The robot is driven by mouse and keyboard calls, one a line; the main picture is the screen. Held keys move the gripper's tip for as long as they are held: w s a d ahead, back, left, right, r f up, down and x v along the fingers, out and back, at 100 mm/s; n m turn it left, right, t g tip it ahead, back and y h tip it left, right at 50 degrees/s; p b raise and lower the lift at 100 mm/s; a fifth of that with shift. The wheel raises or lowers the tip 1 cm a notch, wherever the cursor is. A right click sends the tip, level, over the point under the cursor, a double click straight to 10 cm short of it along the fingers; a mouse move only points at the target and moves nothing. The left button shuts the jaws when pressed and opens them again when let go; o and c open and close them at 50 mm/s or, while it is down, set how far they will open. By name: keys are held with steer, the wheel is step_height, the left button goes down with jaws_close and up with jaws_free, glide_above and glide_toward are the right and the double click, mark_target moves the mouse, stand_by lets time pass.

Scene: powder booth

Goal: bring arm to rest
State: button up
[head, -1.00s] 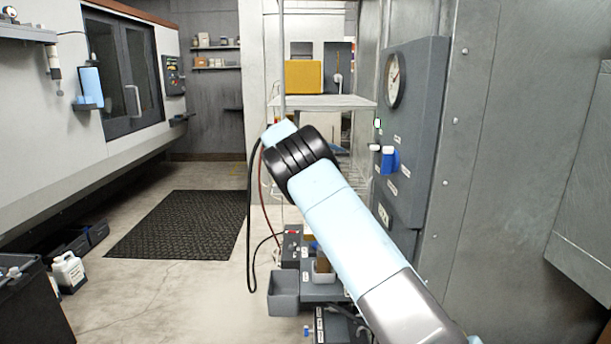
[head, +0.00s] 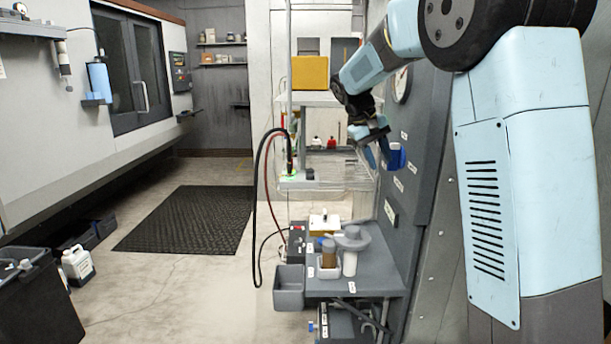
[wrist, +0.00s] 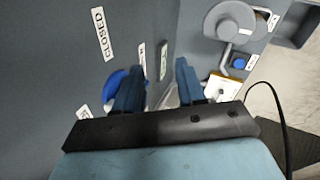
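My gripper (head: 374,150) hangs in front of the grey wall panel (head: 421,130), close to the blue handle (head: 396,157) on it. In the wrist view my gripper (wrist: 158,82) has its two blue fingers apart, with nothing seen between them. The blue handle (wrist: 114,84) shows there partly behind the left finger; whether they touch I cannot tell. A label reading CLOSED (wrist: 102,34) is on the panel. My arm is raised and bent, coming in from the right.
A grey bench (head: 365,272) below holds a brown-and-white container (head: 328,258) and a grey round-topped device (head: 350,242). A grey bin (head: 289,288) hangs at its left. A shelf rack (head: 322,182) stands behind. The floor with a black mat (head: 188,219) is open at left.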

steer(key=s+d+r+t+y, duration=0.1)
steer(key=s+d+r+y, duration=0.2)
steer(key=s, duration=0.8)
steer(key=s+f+m+t+y, duration=0.1)
steer(key=s+f+t, duration=0.1)
steer(key=s, duration=1)
steer(key=s+d+f+m+t+y, duration=0.1)
steer(key=s+f, duration=0.2)
steer(key=s, duration=1)
steer(key=shift+d+m+t, duration=0.15)
steer(key=shift+m+t, duration=0.25)
steer(key=shift+s, duration=0.15)
